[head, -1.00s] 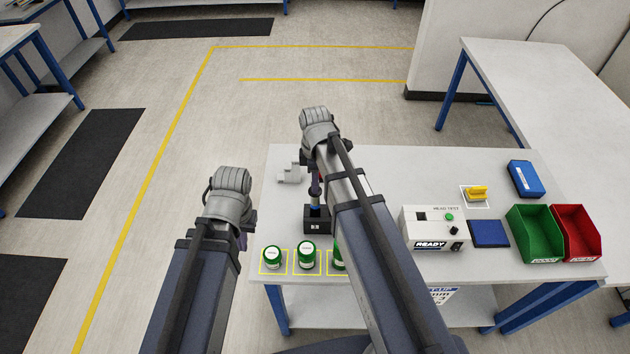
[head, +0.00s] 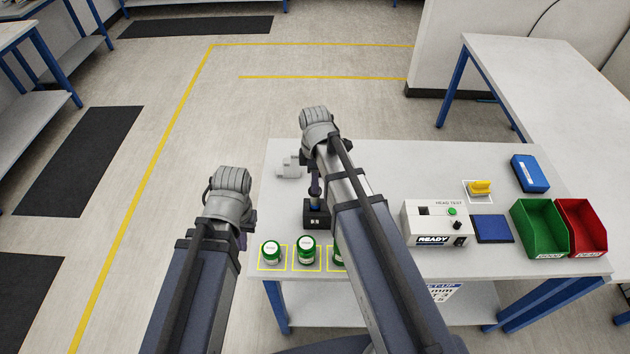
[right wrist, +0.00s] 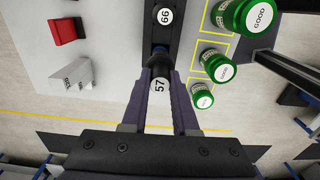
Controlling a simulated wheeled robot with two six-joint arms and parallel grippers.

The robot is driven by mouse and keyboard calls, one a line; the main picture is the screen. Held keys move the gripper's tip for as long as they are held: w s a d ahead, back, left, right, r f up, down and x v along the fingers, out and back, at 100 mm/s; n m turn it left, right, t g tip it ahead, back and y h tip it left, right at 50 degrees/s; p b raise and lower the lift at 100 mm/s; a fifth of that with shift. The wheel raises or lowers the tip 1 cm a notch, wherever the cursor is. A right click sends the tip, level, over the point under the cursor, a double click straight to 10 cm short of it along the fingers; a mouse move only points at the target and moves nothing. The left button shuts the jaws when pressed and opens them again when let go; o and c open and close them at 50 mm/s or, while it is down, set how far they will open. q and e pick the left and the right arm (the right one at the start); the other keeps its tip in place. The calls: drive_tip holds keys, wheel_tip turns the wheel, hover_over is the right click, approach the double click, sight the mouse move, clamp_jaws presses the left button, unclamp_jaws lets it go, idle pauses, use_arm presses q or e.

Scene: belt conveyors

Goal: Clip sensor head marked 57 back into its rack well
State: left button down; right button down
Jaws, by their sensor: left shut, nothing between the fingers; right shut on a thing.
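In the right wrist view the sensor head marked 57 (right wrist: 159,84) is pinched between the two purple fingers of my right gripper (right wrist: 159,100). Its dark collar points toward the near end of a black rack (right wrist: 176,38); I cannot tell whether it sits in a well. A round label 66 (right wrist: 165,16) shows further along the rack. In the head view the rack (head: 317,221) stands near the table's left front, partly covered by my right arm. My left gripper (head: 243,241) is shut and empty, mostly hidden behind its wrist, left of the table.
Green-capped jars (head: 306,250) stand in yellow squares along the front edge. A grey stepped block (head: 288,168) lies behind the rack. A white tester reading READY (head: 433,241), a blue pad (head: 491,229), a green bin (head: 538,230) and a red bin (head: 580,228) stand right.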

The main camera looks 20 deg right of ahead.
sight(315, 198)
drive_tip(key=shift+f, duration=0.1)
idle(0.3)
drive_tip(key=shift+f+b, duration=1.1)
drive_tip(key=shift+b, duration=0.1)
drive_tip(key=shift+f+b, duration=0.4)
drive_tip(key=shift+f+b, duration=1)
drive_tip(key=shift+f, duration=0.15)
drive_tip(key=shift+f+b, duration=0.75)
drive_tip(key=shift+b, duration=0.1)
drive_tip(key=shift+f+b, duration=0.4)
drive_tip(key=shift+b, duration=0.05)
idle(0.5)
drive_tip(key=c, duration=0.6)
unclamp_jaws()
